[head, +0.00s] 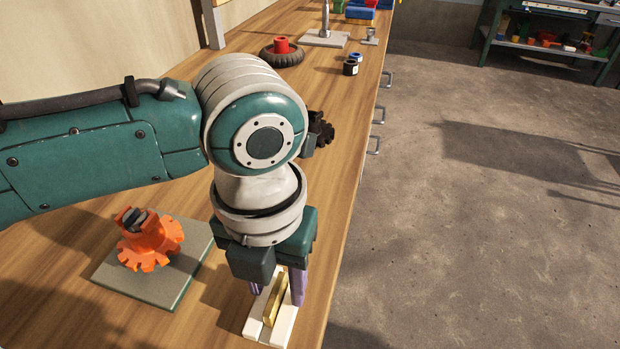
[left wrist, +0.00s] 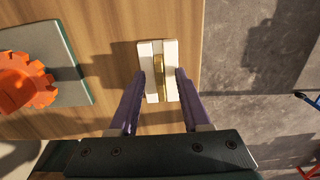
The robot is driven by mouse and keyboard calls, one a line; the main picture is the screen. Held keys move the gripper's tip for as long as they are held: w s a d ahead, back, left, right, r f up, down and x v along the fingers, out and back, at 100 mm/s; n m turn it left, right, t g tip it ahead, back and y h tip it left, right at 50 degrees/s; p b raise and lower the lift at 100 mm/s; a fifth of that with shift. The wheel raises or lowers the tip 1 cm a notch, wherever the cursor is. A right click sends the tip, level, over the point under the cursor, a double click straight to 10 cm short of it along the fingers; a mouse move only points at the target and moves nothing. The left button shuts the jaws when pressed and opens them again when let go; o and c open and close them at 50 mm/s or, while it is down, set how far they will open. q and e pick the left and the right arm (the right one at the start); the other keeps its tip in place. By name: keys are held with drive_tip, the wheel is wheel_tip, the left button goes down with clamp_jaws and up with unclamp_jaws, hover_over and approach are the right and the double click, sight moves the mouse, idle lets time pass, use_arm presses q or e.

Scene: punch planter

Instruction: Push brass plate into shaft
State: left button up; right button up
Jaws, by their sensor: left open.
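The brass plate (head: 273,302) is a thin gold strip standing on edge in the slot of a white block (head: 286,325), which sits on the wooden bench. Its upper part rises above the block in the head view. In the left wrist view the brass plate (left wrist: 159,75) lies lengthwise between the block's two white walls (left wrist: 146,60). My left gripper (head: 277,290) points down over the block, open, with one purple finger on each side. In the left wrist view the fingers of my left gripper (left wrist: 160,74) look apart from the plate. How deep the plate sits is hidden.
An orange gear part (head: 148,243) stands on a grey-green plate (head: 150,283) left of the block. The bench's right edge is close to the block. A black wheel with a red hub (head: 281,54) and small cups (head: 351,66) stand farther back.

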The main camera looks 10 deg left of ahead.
use_arm(q)
drive_tip(key=shift+c, duration=0.4)
clamp_jaws()
idle(0.9)
